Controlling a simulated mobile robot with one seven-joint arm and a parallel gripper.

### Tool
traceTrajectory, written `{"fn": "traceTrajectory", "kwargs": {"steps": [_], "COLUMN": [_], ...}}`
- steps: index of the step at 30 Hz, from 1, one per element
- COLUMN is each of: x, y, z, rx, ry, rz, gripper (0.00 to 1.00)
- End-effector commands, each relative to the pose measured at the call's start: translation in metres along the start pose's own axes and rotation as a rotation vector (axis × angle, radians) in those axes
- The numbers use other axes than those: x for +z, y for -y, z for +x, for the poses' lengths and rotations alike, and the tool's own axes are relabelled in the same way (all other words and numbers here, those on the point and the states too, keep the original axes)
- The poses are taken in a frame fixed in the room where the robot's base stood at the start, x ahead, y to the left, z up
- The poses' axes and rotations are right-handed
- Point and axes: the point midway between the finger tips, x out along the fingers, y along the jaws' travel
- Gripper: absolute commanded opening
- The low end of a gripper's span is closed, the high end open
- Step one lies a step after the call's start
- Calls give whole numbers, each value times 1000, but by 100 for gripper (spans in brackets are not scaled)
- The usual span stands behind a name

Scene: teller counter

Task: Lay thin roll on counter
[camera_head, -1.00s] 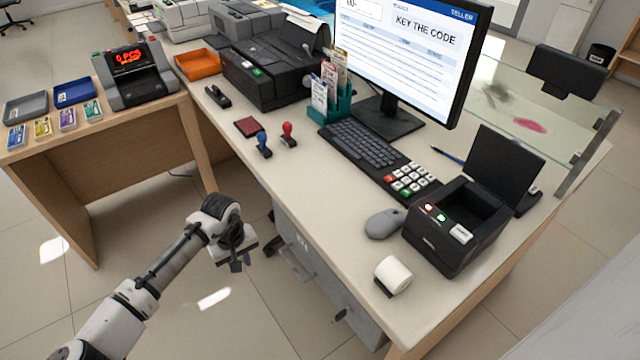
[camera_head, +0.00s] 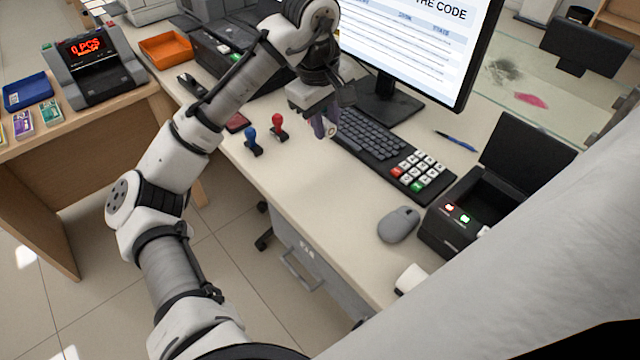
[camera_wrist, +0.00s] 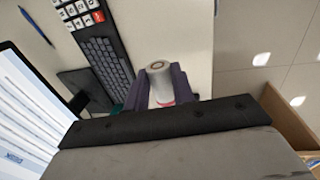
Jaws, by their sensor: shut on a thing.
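My gripper (camera_head: 328,122) is over the counter (camera_head: 310,195), close to the left end of the black keyboard. It is shut on the thin roll (camera_wrist: 160,88), a pale roll with a pinkish band low down. In the wrist view the purple fingers (camera_wrist: 160,92) grip its sides and its round end shows. In the head view the roll is mostly hidden between the fingers. I cannot tell whether it touches the counter.
Red (camera_head: 278,124) and blue (camera_head: 252,138) stamps stand left of my gripper. The keyboard (camera_head: 375,140) and monitor (camera_head: 420,50) are to the right. Another white roll (camera_head: 410,278) and the mouse (camera_head: 399,224) sit toward the front. The counter between stamps and mouse is bare.

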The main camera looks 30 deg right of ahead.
Motion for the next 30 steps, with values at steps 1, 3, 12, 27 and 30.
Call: {"fn": "traceTrajectory", "kwargs": {"steps": [1, 3, 12, 27, 30], "x": [1, 0, -1, -1, -1], "y": [2, 6, 18, 28, 29], "z": [13, 33, 109, 174, 181], "rx": [-1, -1, -2, -1, -1], "ry": [7, 8, 3, 1, 1], "rz": [0, -2, -3, -2, 0], "gripper": [4, 4, 4, 4, 4]}}
